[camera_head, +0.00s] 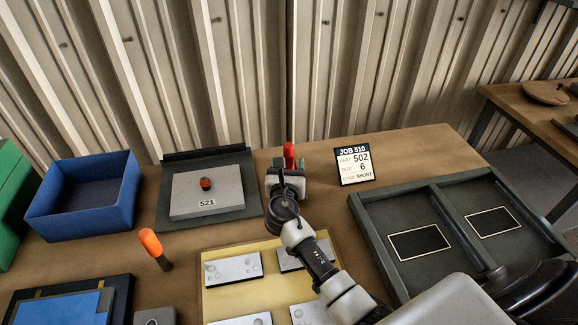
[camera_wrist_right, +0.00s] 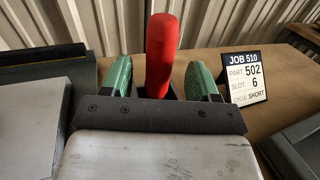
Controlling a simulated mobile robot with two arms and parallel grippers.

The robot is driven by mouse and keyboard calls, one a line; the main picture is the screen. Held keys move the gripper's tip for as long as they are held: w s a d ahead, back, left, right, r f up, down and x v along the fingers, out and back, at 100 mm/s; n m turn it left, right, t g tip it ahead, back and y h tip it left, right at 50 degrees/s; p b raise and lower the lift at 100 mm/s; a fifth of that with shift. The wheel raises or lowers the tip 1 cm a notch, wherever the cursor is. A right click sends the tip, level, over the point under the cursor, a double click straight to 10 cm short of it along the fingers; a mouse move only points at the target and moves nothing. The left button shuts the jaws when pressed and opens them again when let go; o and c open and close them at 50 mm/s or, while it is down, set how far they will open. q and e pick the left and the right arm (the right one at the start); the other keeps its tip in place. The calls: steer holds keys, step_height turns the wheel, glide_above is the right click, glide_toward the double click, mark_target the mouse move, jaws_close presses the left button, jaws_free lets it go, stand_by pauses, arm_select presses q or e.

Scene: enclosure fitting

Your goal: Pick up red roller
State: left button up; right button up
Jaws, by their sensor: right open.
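The red roller (camera_head: 289,152) stands roughly upright at the back of the bench, near the corrugated wall. In the right wrist view the roller (camera_wrist_right: 162,50) shows as a thick red cylinder, its lower end hidden behind a dark bar. My right gripper (camera_head: 287,170) is open. In the right wrist view its two green fingers (camera_wrist_right: 160,80) are on either side of the roller, with a gap visible on each side. Whether the roller is fully between the fingertips or a little beyond them, I cannot tell. My left gripper is not in view.
A grey plate marked 521 (camera_head: 225,197) lies left of the gripper, beside a blue bin (camera_head: 128,212). A job card (camera_head: 354,166) stands to the right. A dark divided tray (camera_head: 375,238), a yellow tray (camera_head: 213,304) and an orange-topped tool (camera_head: 151,243) are nearer.

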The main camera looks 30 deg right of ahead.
mark_target(288, 163)
steer(key=b+x, duration=0.1)
steer(key=x, duration=0.3)
steer(key=shift+w+f, duration=0.1)
steer(key=shift+f, duration=0.05)
steer(key=shift+w+d, duration=0.15)
steer(key=shift+w, duration=0.05)
steer(key=shift+c, duration=0.2)
steer(key=c, duration=0.9)
steer(key=shift+c, duration=0.6)
steer(key=shift+r, duration=0.2)
